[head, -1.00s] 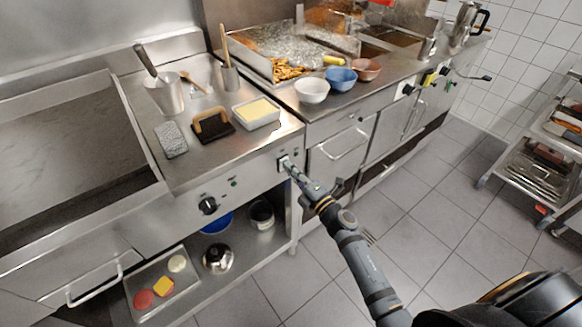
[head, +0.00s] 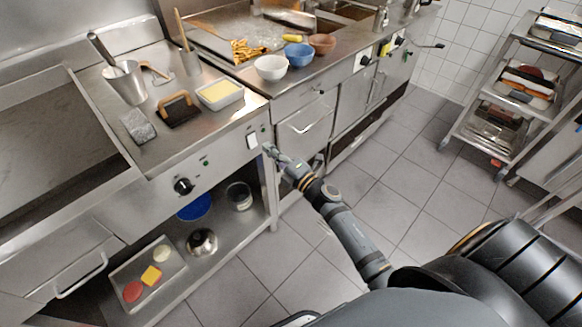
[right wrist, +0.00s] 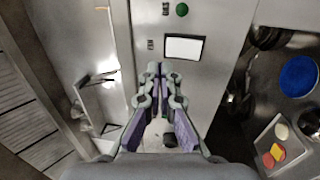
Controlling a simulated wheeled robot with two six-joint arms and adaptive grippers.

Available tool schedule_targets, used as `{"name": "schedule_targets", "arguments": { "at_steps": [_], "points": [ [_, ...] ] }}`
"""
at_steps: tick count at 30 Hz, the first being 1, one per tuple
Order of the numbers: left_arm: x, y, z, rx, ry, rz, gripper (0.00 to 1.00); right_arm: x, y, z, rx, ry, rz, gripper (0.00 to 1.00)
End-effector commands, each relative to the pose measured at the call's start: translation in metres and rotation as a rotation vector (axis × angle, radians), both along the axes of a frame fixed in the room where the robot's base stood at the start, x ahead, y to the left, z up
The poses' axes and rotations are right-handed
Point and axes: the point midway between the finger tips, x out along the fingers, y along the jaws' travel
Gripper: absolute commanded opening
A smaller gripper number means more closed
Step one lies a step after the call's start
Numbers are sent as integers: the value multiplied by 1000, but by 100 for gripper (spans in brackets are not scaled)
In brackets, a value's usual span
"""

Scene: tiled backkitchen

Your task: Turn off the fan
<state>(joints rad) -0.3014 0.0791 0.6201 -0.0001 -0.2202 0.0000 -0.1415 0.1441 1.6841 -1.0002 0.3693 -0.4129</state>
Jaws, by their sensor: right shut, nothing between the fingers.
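A white rectangular switch (head: 251,141) with a dark frame sits on the steel front panel of the counter, near its right end. It also shows in the right wrist view (right wrist: 184,48), below a green round button. My right gripper (head: 269,150) is shut and empty, with its fingertips just right of and slightly below the switch in the head view. In the right wrist view the closed fingertips (right wrist: 161,71) show below and left of the switch. They appear apart from the panel. No fan itself is in view. My left gripper is not in view.
A black knob (head: 184,187) and a green button (head: 206,163) are on the same panel. Bowls, a butter dish (head: 220,94) and utensils stand on the counter above. A wheeled rack (head: 510,90) stands at the right. The tiled floor between is clear.

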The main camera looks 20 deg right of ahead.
Motion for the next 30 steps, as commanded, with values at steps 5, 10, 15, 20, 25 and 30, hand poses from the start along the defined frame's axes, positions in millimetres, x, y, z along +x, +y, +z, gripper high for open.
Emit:
{"name": "schedule_targets", "arguments": {
  "at_steps": [5,10,15,20,25,30],
  "points": [
    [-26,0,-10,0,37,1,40,-38,-13,0,-4,4,4,0],
    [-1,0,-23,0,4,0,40,-67,-24,3,-2,0,3,0],
    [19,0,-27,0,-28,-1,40,-79,-28,7,0,1,1,0],
    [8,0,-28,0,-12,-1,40,-82,-29,9,1,3,1,0],
    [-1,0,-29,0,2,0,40,-82,-29,9,1,3,1,0],
    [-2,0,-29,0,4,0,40,-82,-29,9,1,3,1,0]
  ]
}}
